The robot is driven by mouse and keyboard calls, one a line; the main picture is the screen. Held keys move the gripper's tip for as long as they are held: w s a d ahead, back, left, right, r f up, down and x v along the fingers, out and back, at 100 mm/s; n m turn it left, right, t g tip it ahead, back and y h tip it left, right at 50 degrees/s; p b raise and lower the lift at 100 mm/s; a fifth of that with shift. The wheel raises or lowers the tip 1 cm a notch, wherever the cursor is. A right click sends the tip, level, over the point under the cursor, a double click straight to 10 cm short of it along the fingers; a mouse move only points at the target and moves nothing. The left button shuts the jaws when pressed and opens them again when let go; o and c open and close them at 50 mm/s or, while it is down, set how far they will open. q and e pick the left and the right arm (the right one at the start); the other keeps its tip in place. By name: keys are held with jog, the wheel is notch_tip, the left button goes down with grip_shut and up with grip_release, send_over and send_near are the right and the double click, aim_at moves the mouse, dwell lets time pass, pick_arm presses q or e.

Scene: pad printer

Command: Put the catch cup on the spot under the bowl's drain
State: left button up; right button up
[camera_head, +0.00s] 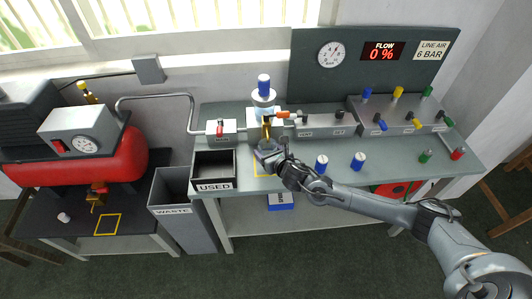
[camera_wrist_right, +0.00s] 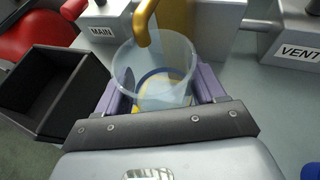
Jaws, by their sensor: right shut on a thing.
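My right gripper (camera_head: 268,150) is shut on the clear catch cup (camera_wrist_right: 150,70), with one purple finger on each side of it in the right wrist view (camera_wrist_right: 158,95). The cup is upright or nearly so, with its open mouth just below the curved brass drain (camera_wrist_right: 146,22). The drain also shows in the head view (camera_head: 267,128), below the bowl (camera_head: 263,98) with its blue top. Yellow and blue marking shows through the cup's bottom. I cannot tell whether the cup touches the bench. My left gripper is not in view.
The open black USED bin (camera_head: 228,168) stands just left of my right gripper. The MAIN valve block (camera_head: 221,130) and other valve blocks line the back. Two blue-topped white cylinders (camera_head: 321,162) (camera_head: 358,160) stand to the right, close to my arm. A yellow outline (camera_head: 259,170) lies on the bench.

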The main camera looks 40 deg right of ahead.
notch_tip(320, 180, down, 4)
jog(key=shift+s+r+b, duration=0.15)
jog(key=shift+r+b, duration=0.1)
jog(key=shift+b, duration=0.1)
jog(key=shift+f, duration=0.25)
jog(key=shift+f, duration=0.15)
jog(key=o, duration=1)
